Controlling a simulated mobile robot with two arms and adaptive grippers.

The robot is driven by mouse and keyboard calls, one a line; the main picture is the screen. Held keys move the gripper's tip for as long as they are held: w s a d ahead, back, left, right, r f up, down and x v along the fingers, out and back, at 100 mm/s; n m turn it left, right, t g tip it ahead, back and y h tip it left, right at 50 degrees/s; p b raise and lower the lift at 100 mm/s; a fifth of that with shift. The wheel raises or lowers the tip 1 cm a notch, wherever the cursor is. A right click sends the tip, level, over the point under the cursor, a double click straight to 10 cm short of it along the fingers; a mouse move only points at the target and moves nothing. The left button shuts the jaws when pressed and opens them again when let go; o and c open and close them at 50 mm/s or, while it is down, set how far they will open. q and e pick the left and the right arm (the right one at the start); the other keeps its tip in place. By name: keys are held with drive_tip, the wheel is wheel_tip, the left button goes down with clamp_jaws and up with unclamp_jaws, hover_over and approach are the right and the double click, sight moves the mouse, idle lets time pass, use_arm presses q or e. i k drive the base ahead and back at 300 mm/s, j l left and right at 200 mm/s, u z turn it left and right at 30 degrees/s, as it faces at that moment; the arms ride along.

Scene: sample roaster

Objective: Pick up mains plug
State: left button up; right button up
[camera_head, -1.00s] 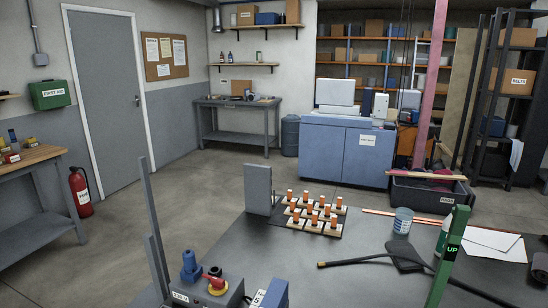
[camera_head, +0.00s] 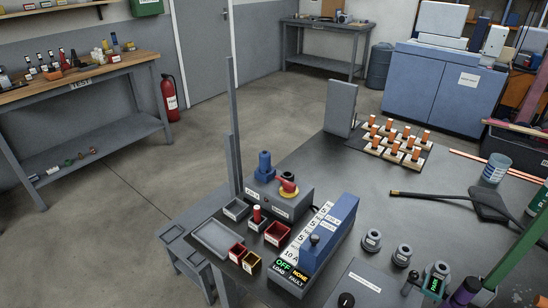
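No part is clearly labelled as the mains plug. A blue upright plug-like piece (camera_head: 264,166) stands on a grey box (camera_head: 297,205) that also carries a red-and-yellow rotary switch (camera_head: 288,185). A black cable (camera_head: 432,196) lies on the dark table, with a brass-coloured tip at its left end and a flat black piece (camera_head: 489,204) at its right. I cannot tell which of these is the mains plug. Neither of my grippers shows in this view.
Orange pegs (camera_head: 397,143) stand at the back. A green post (camera_head: 520,245) rises at right. The table's middle is fairly clear.

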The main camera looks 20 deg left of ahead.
sight(265, 159)
drive_tip(key=i+j+z, duration=0.1)
drive_tip(key=j+z, duration=0.7)
drive_tip(key=z, duration=0.15)
